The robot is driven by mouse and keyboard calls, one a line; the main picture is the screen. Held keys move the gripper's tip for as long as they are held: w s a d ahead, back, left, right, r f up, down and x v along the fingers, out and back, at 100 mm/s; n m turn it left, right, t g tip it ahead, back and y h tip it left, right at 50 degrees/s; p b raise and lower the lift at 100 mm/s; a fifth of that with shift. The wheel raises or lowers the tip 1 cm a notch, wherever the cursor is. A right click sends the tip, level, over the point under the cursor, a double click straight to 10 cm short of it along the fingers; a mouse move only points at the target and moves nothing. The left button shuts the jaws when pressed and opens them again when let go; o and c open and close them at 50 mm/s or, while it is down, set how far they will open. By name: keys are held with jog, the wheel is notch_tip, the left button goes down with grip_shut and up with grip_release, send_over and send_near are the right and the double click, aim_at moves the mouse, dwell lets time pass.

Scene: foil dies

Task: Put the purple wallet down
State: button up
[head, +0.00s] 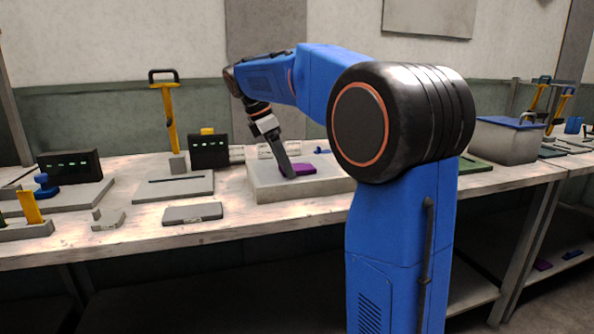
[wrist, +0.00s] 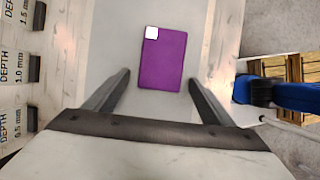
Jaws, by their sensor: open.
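The purple wallet (head: 300,168) lies flat on a raised light-grey block (head: 268,188) on the workbench. In the wrist view the wallet (wrist: 163,62) is a purple rectangle with a small white square at its upper left corner. My gripper (head: 289,173) points down at the near left side of the wallet in the head view. In the wrist view my gripper (wrist: 158,78) is open, with one finger to each side of the wallet's near end and a gap between each finger and the wallet. Nothing is between the fingertips except the wallet's near part, lying below.
A flat grey plate (head: 193,213) lies to the left of the block. A black box (head: 210,151) with green lights stands behind it. In the wrist view, depth-labelled dark blocks (wrist: 35,68) line the left, and a blue object (wrist: 290,95) is at the right.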

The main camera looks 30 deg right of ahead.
jog(key=c, duration=1.3)
